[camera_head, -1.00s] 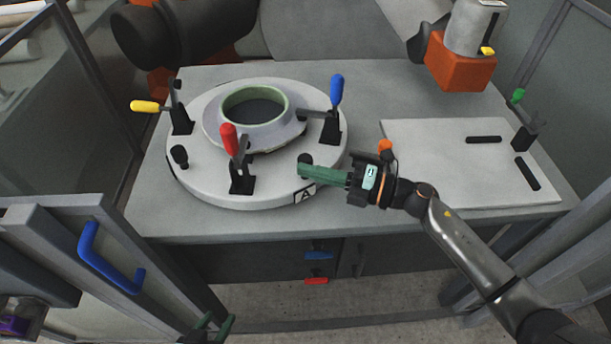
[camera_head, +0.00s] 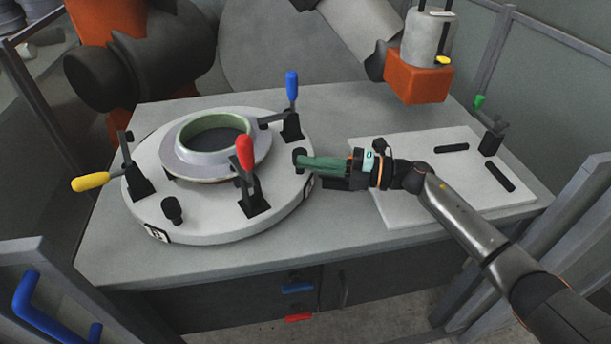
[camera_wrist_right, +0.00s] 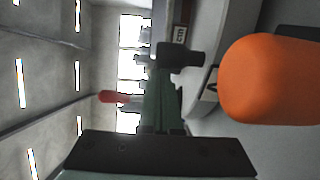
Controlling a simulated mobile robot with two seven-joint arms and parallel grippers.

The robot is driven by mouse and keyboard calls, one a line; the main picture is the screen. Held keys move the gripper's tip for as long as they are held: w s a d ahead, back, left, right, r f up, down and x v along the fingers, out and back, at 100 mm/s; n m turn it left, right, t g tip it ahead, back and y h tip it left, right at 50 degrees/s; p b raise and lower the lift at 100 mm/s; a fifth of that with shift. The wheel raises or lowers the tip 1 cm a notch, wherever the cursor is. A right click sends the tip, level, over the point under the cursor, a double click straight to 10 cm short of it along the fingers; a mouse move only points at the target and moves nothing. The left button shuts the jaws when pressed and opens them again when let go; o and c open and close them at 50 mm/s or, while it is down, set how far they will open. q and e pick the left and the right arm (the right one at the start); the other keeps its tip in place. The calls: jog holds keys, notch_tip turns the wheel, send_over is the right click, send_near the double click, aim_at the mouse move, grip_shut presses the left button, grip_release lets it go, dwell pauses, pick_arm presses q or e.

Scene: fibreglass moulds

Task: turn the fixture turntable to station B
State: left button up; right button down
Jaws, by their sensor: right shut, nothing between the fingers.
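The round, pale fixture turntable (camera_head: 215,225) stands on the grey table, carrying a green-rimmed ring mould (camera_head: 215,135). Clamps with yellow (camera_head: 90,181), red (camera_head: 245,152) and blue (camera_head: 291,85) handles stand around it. One black peg (camera_head: 172,210) is at the front; another black peg (camera_head: 299,156) is at the right. A label (camera_head: 158,235) is on the front-left rim, its letter unclear. My right gripper (camera_head: 303,162), green-fingered, is shut and empty, its tips against or just beside the right peg, which also shows in the right wrist view (camera_wrist_right: 180,53). My left gripper is out of view.
An orange rounded knob (camera_wrist_right: 268,80) is close to my right gripper in the wrist view. A pale plate (camera_head: 425,205) with black bars lies to the right, a green-tipped clamp (camera_head: 490,135) at its edge. An orange block (camera_head: 418,82) hangs behind. Bare table lies in front.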

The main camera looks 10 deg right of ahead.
jog(key=shift+w+d, duration=0.3)
jog(key=shift+w, duration=0.1)
jog(key=shift+w+d+b, duration=0.15)
jog(key=shift+w+b, duration=0.1)
jog(key=shift+b, duration=0.1)
